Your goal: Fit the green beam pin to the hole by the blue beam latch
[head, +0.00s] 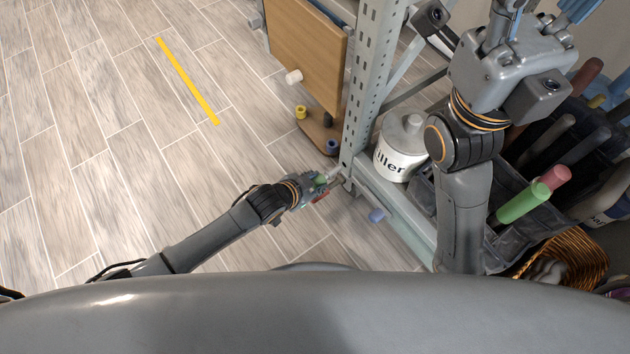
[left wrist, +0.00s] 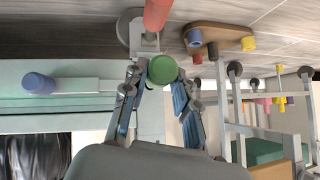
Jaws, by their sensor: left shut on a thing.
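My left gripper (head: 322,180) is low beside the foot of the rack's grey upright. It is shut on the green beam pin, whose round green end (left wrist: 162,69) shows between the fingertips (left wrist: 160,85) in the left wrist view. In the head view only a little green shows there. The blue beam latch (head: 376,215) sticks out from the low beam; it also shows at the left of the wrist view (left wrist: 38,84). The hole is hidden; I cannot tell whether the pin is in it. My right gripper (head: 540,12) is partly cut off at the top right.
A red cylinder (left wrist: 157,12) is close beyond the green pin. A white filler tub (head: 400,150) and a dark tool tray (head: 510,245) are on the rack.

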